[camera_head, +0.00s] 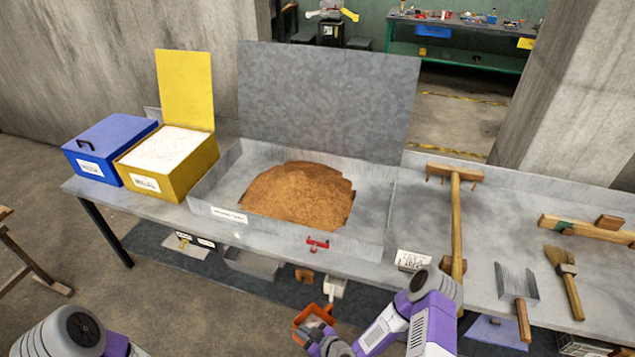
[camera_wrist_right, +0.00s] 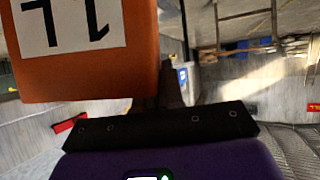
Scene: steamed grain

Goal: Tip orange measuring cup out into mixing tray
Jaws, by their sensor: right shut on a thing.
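The orange measuring cup (camera_head: 299,325) is low in the head view, in front of the table's near edge. My right gripper (camera_head: 321,338) is shut on it. In the right wrist view the cup's orange wall (camera_wrist_right: 145,60) fills the upper left, with a white label reading 1 L upside down. I cannot tell what is in the cup. The mixing tray (camera_head: 212,190) is a wide grey metal tray on the table, with a heap of brown grain (camera_head: 298,193) in it. The cup is apart from the tray, below its front wall. My left gripper is out of view.
A yellow bin (camera_head: 187,172) with white contents and a raised lid stands left of the tray, beside a closed blue bin (camera_head: 104,140). A tall metal panel (camera_head: 325,95) rises behind the tray. A wooden rake (camera_head: 456,215), scraper (camera_head: 516,283) and brush (camera_head: 565,275) lie right.

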